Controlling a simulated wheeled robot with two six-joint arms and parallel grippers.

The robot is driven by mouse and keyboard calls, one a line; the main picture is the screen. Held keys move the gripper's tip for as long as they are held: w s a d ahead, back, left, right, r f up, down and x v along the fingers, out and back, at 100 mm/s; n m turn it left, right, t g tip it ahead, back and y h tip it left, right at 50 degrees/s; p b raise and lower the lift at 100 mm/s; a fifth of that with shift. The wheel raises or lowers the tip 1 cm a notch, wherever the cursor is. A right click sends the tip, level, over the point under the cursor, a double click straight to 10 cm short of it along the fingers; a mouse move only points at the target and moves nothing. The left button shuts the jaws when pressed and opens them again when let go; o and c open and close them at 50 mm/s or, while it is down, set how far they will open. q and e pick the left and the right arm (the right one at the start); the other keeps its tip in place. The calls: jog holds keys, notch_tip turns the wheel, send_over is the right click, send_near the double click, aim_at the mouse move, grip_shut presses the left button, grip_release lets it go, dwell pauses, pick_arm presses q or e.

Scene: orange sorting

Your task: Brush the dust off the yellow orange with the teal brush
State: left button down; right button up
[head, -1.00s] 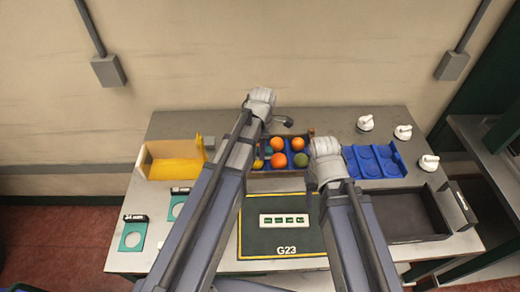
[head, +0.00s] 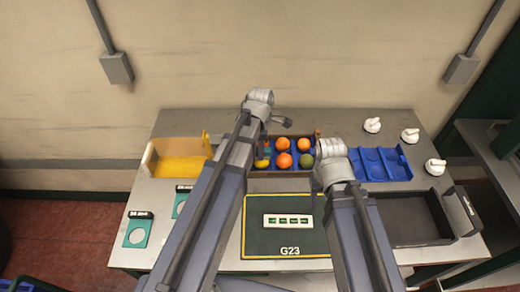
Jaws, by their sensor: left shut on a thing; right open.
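The yellow orange (head: 262,163) sits at the left front of a wooden crate with a blue insert, partly hidden by my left arm. My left gripper (head: 272,122) is above the crate's left part, shut on the teal brush, which is mostly hidden behind the arm; only a small teal patch (head: 266,146) shows above the yellow orange. I cannot tell if bristles touch the fruit. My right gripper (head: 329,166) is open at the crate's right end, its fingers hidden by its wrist.
The crate (head: 283,173) also holds several orange fruits (head: 284,160) and a green one (head: 305,160). A yellow-floored box (head: 180,168) is left, a blue tray (head: 398,171) and black bin (head: 420,240) right. A dark mat (head: 285,242) lies in front.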

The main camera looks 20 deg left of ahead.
pick_arm(q)
jog(key=shift+w+d, duration=0.2)
jog(key=shift+d, duration=0.35)
jog(key=shift+w+d, duration=0.15)
jog(key=shift+d, duration=0.4)
jog(key=shift+a, duration=0.1)
jog(key=shift+s+a, duration=0.2)
jog(key=shift+a, duration=0.45)
jog(key=shift+s+a, duration=0.2)
jog(key=shift+a, duration=0.4)
jog(key=shift+d, duration=0.15)
jog(key=shift+w+d, duration=0.2)
jog(key=shift+d, duration=0.35)
jog(key=shift+r, duration=0.1)
